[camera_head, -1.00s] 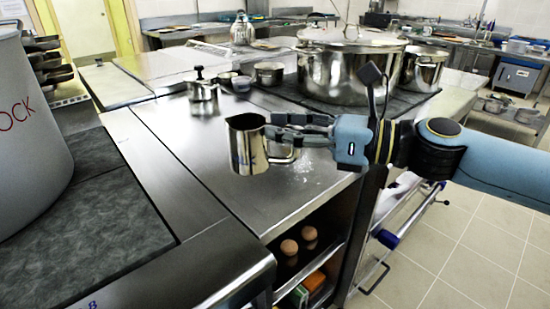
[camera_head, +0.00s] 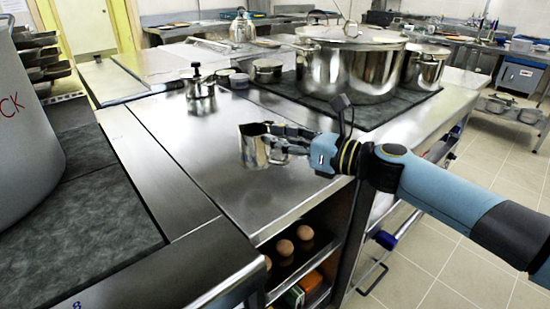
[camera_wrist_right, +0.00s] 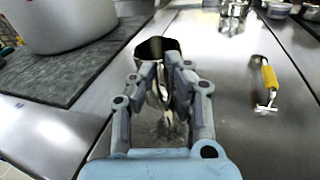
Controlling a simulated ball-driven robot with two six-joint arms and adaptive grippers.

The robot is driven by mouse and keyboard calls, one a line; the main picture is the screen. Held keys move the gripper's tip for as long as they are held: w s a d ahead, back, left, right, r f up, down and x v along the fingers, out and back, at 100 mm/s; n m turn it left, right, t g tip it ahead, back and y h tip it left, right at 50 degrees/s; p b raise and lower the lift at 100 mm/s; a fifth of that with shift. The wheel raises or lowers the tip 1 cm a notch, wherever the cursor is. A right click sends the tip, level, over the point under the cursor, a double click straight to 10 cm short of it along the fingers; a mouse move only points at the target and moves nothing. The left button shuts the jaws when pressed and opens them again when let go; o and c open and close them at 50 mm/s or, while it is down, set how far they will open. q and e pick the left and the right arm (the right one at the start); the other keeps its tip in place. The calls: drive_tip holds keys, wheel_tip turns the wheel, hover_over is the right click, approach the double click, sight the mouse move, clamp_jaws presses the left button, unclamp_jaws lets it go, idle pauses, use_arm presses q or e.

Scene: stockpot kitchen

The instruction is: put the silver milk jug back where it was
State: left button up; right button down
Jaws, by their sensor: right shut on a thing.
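The silver milk jug (camera_head: 252,148) is upright over the steel counter, left of my right gripper in the head view. My right gripper (camera_head: 280,137) is shut on its handle side. In the right wrist view the jug's dark open mouth (camera_wrist_right: 157,47) shows beyond the fingers (camera_wrist_right: 166,82), which hide much of its body. The jug is at or just above the counter top; I cannot tell whether its base touches. My left gripper is not in view.
A lidded stockpot (camera_head: 350,70) stands on a dark mat behind my right gripper. A small lidded pot (camera_head: 201,92) stands farther back on the counter. A yellow-handled tool (camera_wrist_right: 269,77) lies right of the jug in the wrist view. Eggs (camera_head: 285,247) sit on the shelf below.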

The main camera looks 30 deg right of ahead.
sight(285, 161)
drive_tip(key=shift+w+f, duration=0.6)
drive_tip(key=shift+w, duration=0.2)
drive_tip(key=shift+f+b, duration=0.8)
drive_tip(key=shift+f, duration=1.1)
drive_tip(key=shift+f, duration=0.2)
drive_tip(key=c, duration=1.4)
unclamp_jaws()
drive_tip(key=shift+s, duration=0.1)
drive_tip(key=shift+o, duration=0.2)
